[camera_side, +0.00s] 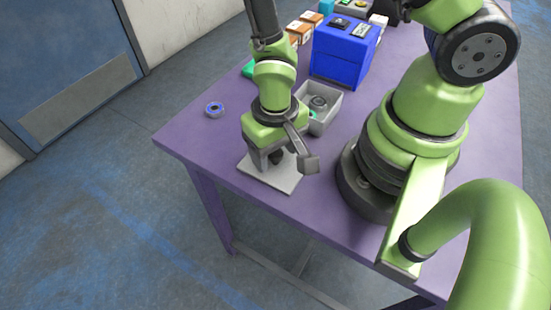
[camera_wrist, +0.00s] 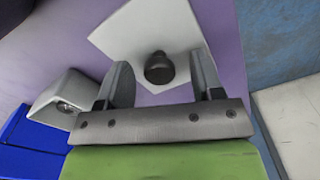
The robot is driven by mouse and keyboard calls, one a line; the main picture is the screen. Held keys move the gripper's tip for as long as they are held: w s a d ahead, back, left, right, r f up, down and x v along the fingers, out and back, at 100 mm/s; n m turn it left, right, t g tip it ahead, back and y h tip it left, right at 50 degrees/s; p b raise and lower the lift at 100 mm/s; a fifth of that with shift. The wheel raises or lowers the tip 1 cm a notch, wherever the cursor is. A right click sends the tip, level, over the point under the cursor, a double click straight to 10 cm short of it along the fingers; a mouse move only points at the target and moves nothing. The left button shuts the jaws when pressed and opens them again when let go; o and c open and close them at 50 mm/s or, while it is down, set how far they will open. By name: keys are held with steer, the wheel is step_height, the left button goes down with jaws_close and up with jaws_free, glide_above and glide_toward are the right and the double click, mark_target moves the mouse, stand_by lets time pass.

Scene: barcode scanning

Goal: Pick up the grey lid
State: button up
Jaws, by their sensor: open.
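The grey lid (camera_side: 285,183) is a flat, pale square plate lying on the purple table near its front left edge. It also shows in the wrist view (camera_wrist: 128,32), with a dark round knob (camera_wrist: 159,68) standing on it. My gripper (camera_wrist: 161,64) is open above the lid, with one finger on each side of the knob in that view.
An open grey box (camera_side: 331,110) with round items inside stands just behind the lid. A blue box (camera_side: 342,54) stands farther back, near brown boxes (camera_side: 302,30). A blue ring (camera_side: 214,110) lies near the left edge. The table between ring and lid is clear.

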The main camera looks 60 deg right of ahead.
steer(key=shift+f, duration=0.45)
steer(key=c, duration=1)
steer(key=shift+r, duration=0.1)
